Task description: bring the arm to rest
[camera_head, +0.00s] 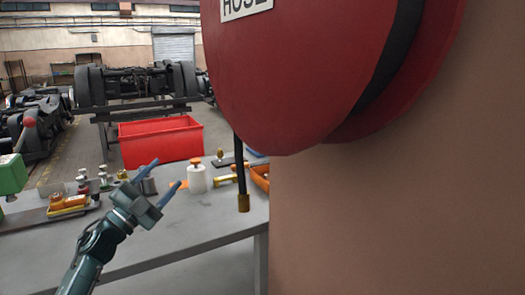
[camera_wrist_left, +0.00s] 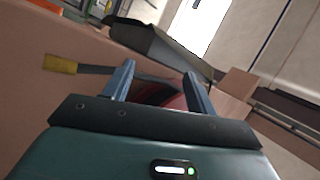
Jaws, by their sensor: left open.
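My left gripper (camera_head: 168,173) is in the head view, held above the grey workbench (camera_head: 190,231), left of the hanging hose. Its two blue fingers are spread apart, with nothing seen held between them. In the left wrist view the open fingers (camera_wrist_left: 158,72) point at a dark red surface some way beyond them. My left arm reaches up from the bottom left of the head view. My right gripper is not in view.
A large red hose reel (camera_head: 300,70) juts from a wall at right. Its black hose ends in a brass nozzle (camera_head: 243,203) over the bench. A white bottle (camera_head: 196,179) and a red crate (camera_head: 160,141) stand beyond the gripper. Several small parts lie at left.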

